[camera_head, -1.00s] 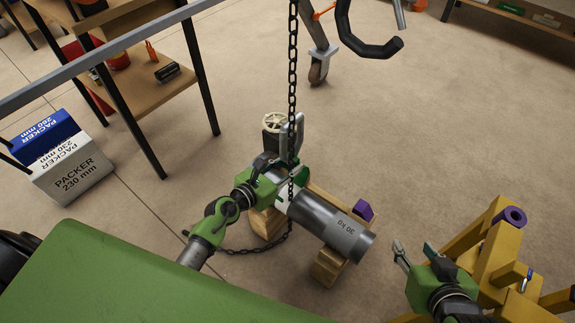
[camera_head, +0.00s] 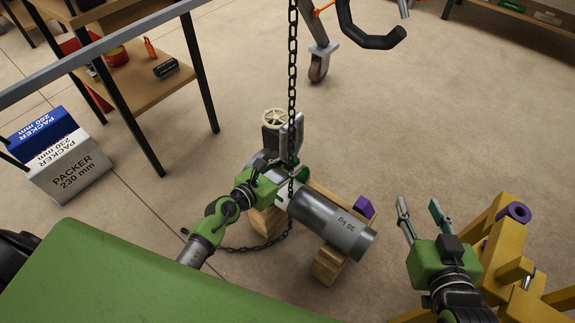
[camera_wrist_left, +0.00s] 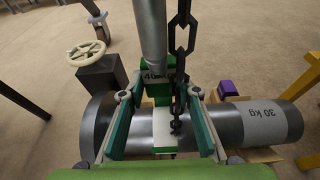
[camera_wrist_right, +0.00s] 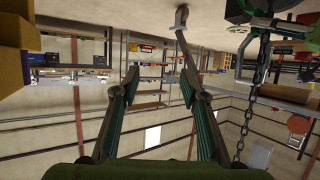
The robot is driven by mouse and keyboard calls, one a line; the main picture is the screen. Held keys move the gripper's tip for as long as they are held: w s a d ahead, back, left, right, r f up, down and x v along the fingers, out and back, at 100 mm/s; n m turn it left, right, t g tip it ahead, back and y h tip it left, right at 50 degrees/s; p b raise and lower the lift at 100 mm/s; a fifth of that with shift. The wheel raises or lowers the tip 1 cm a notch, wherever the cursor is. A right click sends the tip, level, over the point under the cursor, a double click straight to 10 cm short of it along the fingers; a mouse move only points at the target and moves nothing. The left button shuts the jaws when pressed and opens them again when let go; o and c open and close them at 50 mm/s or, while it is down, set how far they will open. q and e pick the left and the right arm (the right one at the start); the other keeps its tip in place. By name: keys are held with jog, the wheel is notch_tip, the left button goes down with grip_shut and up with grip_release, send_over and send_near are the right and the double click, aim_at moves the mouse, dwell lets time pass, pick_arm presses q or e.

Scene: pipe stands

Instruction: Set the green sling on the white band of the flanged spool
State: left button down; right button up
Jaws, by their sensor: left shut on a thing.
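The flanged spool (camera_head: 325,218) is a grey steel cylinder lying on wooden blocks; its flange (camera_wrist_left: 92,128) shows at left in the left wrist view. Its white band (camera_wrist_left: 163,124) lies between my left fingers, with a chain hanging over its right part. The green sling (camera_wrist_left: 164,77), with a printed label, stands above the band under a grey metal piece. A green strip also shows at the band's near edge. My left gripper (camera_head: 280,177) is at the band, shut on the sling; the contact is partly hidden. My right gripper (camera_head: 420,211) is open and empty, right of the spool.
A dark chain (camera_head: 292,80) hangs down to the spool and loops on the floor. A black hook (camera_head: 372,38) hangs above. A yellow stand (camera_head: 500,245) with a purple roller is beside my right gripper. A valve with a handwheel (camera_head: 274,118) is behind the flange.

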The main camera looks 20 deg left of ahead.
aim_at(287, 174)
jog(key=shift+w+r, duration=0.1)
jog(key=shift+r, duration=0.1)
dwell(0.4)
pick_arm(q)
jog(key=shift+f+b, duration=0.4)
jog(key=shift+f, duration=0.1)
jog(key=shift+f+b, duration=0.4)
jog(key=shift+f, duration=0.15)
jog(key=shift+f+b, duration=0.3)
jog(key=shift+f, duration=0.1)
pick_arm(e)
notch_tip(287, 174, up, 11)
jog(key=w+a+t+y, duration=0.2)
jog(key=t, duration=0.3)
jog(key=shift+f+t, duration=0.15)
jog(key=shift+t, duration=0.25)
dwell(0.9)
dwell(0.6)
